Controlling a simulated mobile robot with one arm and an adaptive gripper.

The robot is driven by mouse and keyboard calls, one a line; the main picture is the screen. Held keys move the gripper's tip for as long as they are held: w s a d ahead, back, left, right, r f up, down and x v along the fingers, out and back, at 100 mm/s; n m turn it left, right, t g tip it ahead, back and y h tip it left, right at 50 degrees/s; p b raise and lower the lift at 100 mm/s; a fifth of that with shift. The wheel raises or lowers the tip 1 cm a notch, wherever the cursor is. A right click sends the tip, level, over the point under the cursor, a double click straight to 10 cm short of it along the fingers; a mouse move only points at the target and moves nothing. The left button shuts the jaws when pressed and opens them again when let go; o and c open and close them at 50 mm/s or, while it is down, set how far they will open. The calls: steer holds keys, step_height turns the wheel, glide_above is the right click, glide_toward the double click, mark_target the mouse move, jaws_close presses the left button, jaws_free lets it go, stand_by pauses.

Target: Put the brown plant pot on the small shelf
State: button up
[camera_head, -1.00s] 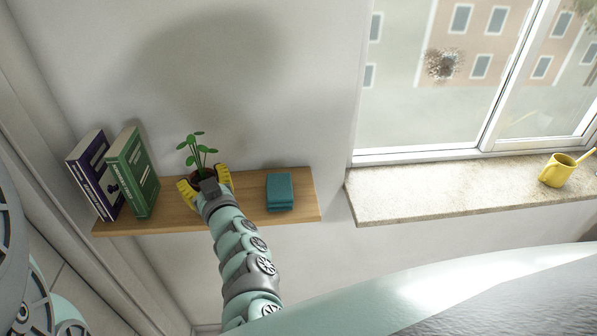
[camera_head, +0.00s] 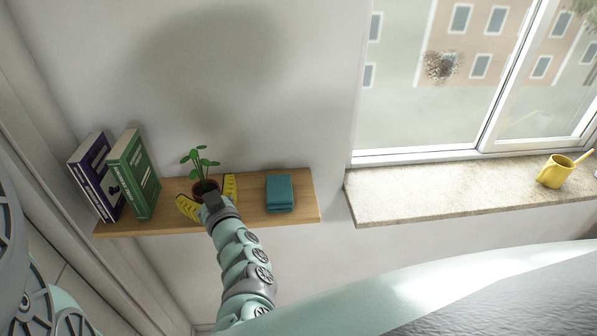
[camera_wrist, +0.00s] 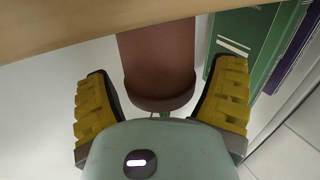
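The brown plant pot (camera_head: 204,187) with its green plant stands on the small wooden shelf (camera_head: 167,218), between the books and a teal block. Its lower front is hidden behind my gripper in the head view. My gripper (camera_head: 208,194) has its yellow fingers spread wide, one on each side of the pot. In the wrist view the pot (camera_wrist: 157,60) sits between the two fingers, with a visible gap on both sides. The shelf's edge (camera_wrist: 90,22) runs across the top of that view.
A purple book (camera_head: 93,180) and a green book (camera_head: 133,175) stand at the shelf's left end. The teal block (camera_head: 279,192) lies to the right of the pot. A window sill (camera_head: 440,190) holds a yellow mug (camera_head: 555,172) further right.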

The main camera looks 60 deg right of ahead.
steer(key=shift+o, duration=0.6)
steer(key=shift+s+r, duration=0.1)
steer(key=shift+r, duration=0.1)
steer(key=b+v, duration=0.3)
steer(key=v, duration=0.9)
